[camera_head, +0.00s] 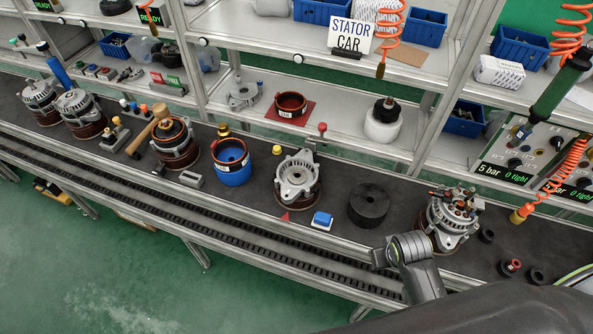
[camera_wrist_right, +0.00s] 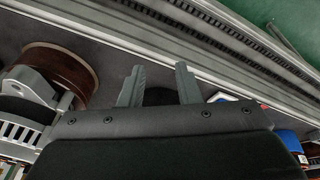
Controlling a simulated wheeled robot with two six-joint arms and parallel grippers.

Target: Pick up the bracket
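A silver cast bracket-like part (camera_head: 297,178) sits on a brown round base in the middle of the bench. A second, smaller silver casting (camera_head: 243,95) lies on the shelf behind; I cannot tell which is the bracket. My right gripper (camera_wrist_right: 158,68) is open and empty, its two fingers apart above the bench beside a black disc (camera_wrist_right: 160,97). In the head view the right gripper (camera_head: 380,257) is at the bench's front edge, in front of the black disc (camera_head: 369,205) and right of the bench casting. My left gripper is not in view.
A blue-white block (camera_head: 322,221) lies between the casting and the disc. An alternator assembly (camera_head: 452,217) stands at right, a blue pot (camera_head: 232,162) at left. A roller track (camera_head: 190,217) runs along the front.

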